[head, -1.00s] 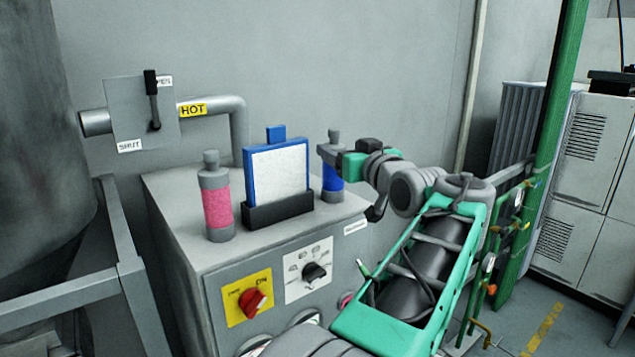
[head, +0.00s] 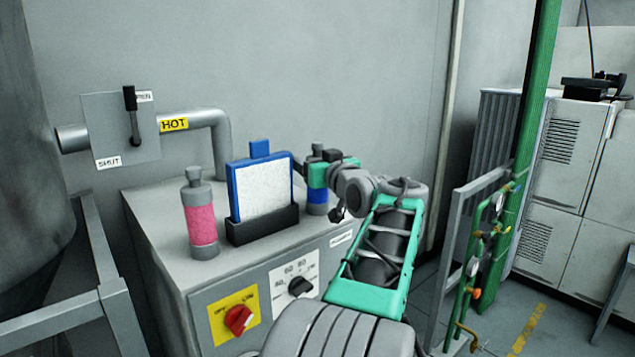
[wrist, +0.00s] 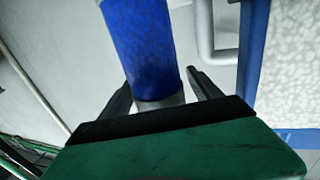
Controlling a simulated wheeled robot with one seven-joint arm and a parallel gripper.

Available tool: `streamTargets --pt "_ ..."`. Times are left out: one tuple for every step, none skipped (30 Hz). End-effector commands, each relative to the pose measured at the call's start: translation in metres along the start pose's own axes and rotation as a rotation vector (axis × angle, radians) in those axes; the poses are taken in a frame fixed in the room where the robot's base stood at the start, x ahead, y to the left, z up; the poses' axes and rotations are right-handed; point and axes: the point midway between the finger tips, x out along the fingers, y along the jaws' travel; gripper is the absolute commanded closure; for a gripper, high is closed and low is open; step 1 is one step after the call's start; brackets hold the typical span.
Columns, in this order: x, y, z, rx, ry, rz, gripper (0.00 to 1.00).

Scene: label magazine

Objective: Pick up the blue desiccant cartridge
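The blue desiccant cartridge (head: 317,196) stands upright at the right end of the grey cabinet top, with a blue body and grey ends. My gripper (head: 315,170) is at its upper part in the head view and hides some of it. In the wrist view, the cartridge (wrist: 142,48) lies between the two dark fingers of my gripper (wrist: 160,80). The fingers are apart, one on each side, with a small gap visible at the right finger. Contact at the left finger is unclear.
A blue-framed white panel (head: 262,185) stands in a black holder (head: 262,224) just left of the cartridge. A pink cartridge (head: 201,217) stands further left. A pipe labelled HOT (head: 205,118) runs behind. The cabinet front (head: 240,295) carries a red knob and a dial.

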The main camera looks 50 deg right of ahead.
Motion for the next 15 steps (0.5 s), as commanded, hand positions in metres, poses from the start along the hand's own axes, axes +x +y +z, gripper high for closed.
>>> streamTargets --pt "-0.0001 0.0001 0.0002 0.0 0.0 0.0 0.32" --pt "-0.0001 0.0001 0.0002 0.0 0.0 0.0 0.34" --pt "-0.0002 0.0 0.0002 0.0 0.0 0.0 0.38" --pt "-0.0002 0.0 0.0001 0.0 0.0 0.0 0.4" --pt "-0.0002 0.0 0.0001 0.0 0.0 0.0 0.43" --pt "-0.0002 0.0 0.0001 0.0 0.0 0.0 0.46" --pt "-0.0002 -0.0001 0.0001 0.0 0.0 0.0 0.48" --pt "-0.0003 -0.0001 0.0 0.0 0.0 0.0 0.51" --pt "-0.0003 -0.0001 0.0 0.0 0.0 0.0 0.54" --pt "-0.0003 -0.0001 0.0 0.0 0.0 0.0 0.57" --pt "-0.0003 -0.0001 0.0 0.0 0.0 0.0 0.59" --pt "-0.0003 -0.0001 0.0 0.0 0.0 0.0 0.62" --pt "-0.0003 -0.0001 0.0 0.0 0.0 0.0 0.65" --pt "-0.0003 -0.0002 0.0 0.0 0.0 -0.001 0.67" --pt "-0.0003 -0.0002 0.0 0.0 0.0 -0.001 0.7"
